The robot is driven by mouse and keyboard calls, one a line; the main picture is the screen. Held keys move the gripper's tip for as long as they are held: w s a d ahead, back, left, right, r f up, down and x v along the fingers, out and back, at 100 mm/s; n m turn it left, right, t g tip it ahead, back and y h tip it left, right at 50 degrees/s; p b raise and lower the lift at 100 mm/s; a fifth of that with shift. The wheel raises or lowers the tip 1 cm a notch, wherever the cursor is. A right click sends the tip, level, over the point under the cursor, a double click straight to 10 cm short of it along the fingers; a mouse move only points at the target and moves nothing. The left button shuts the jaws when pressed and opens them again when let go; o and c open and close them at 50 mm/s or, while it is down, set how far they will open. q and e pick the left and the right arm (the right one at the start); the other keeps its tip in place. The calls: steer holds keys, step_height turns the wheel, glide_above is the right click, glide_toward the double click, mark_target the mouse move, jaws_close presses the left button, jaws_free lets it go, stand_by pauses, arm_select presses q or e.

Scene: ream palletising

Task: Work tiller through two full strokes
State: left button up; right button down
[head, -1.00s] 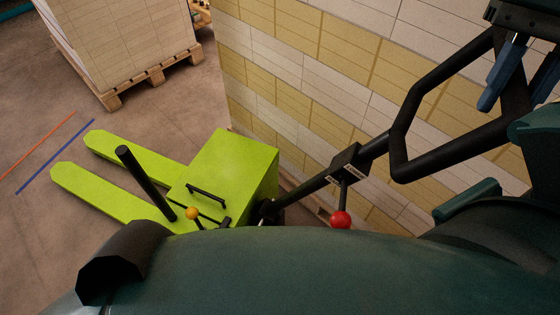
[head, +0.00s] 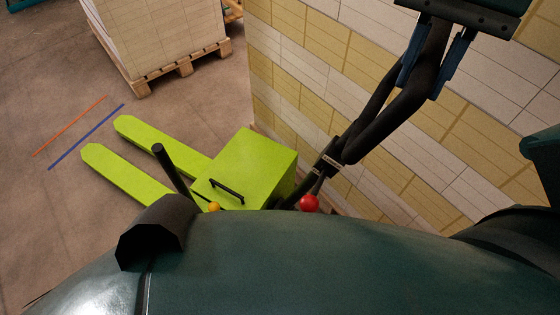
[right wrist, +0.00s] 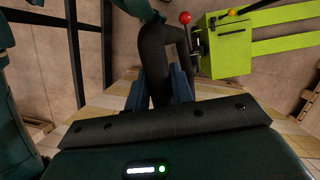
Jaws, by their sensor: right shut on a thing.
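The lime-green pallet truck (head: 255,160) stands on the floor left of centre in the head view, its two forks pointing to the upper left. Its black tiller (head: 385,108) slants up to the right from the truck and ends in a loop handle. A red knob (head: 309,203) sits near the tiller's lower part. My right gripper (head: 432,68) is shut on the tiller's loop, with blue fingers on either side. The right wrist view also shows the tiller (right wrist: 156,55) between the fingers and the truck (right wrist: 226,55) beyond. My left gripper is out of view.
A wall of white and yellow blocks (head: 480,110) rises close behind the tiller on the right. A loaded wooden pallet (head: 180,68) stands beyond the forks. Orange and blue lines (head: 85,137) mark open floor at the left.

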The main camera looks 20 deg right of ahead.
steer(key=shift+w+a+r, duration=0.1)
steer(key=shift+w, duration=0.05)
steer(key=shift+w+a+r+p, duration=1.4)
steer(key=shift+w+a+p, duration=0.55)
steer(key=shift+w+a, duration=4.35)
steer(key=s+d+f+b, duration=0.1)
steer(key=s+d+b, duration=0.3)
steer(key=s+d, duration=0.5)
steer(key=shift+s+d+f, duration=0.25)
steer(key=shift+d+f, duration=0.15)
steer(key=shift+d, duration=0.1)
